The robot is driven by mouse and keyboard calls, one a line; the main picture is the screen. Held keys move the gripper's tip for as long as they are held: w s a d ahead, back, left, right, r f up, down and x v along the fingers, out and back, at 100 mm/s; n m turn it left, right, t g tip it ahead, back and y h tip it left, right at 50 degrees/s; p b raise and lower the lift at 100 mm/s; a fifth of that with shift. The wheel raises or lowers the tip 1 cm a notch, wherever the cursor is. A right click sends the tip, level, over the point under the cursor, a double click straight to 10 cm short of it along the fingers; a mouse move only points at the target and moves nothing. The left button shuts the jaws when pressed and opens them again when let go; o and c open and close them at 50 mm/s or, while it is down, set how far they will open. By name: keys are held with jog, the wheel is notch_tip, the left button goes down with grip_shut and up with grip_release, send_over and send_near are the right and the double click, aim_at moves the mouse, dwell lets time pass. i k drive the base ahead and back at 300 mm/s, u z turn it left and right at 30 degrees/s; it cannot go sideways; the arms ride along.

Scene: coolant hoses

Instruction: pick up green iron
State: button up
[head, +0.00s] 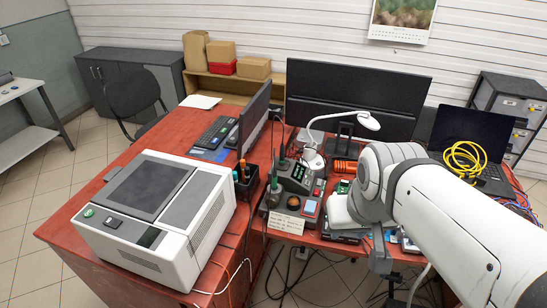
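A soldering station (296,174) with a small lit display stands on the red desk, left of my arm. A dark, slim upright piece (282,148) rises at its back left; I cannot tell whether it is an iron. A black holder (246,181) left of the station holds upright tools with orange and green-teal handles. No green iron can be made out for certain at this size. My white arm reaches in from the lower right. Its grey end (380,262) is low near the desk's front edge, right of the station; its fingers cannot be made out.
A large white machine (155,220) fills the left desk. A white lamp (340,122), monitors (358,95), a laptop (470,140) with a yellow hose coil (465,158) and an orange coil (345,166) crowd the back.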

aim_at(275, 186)
jog(key=i, duration=0.9)
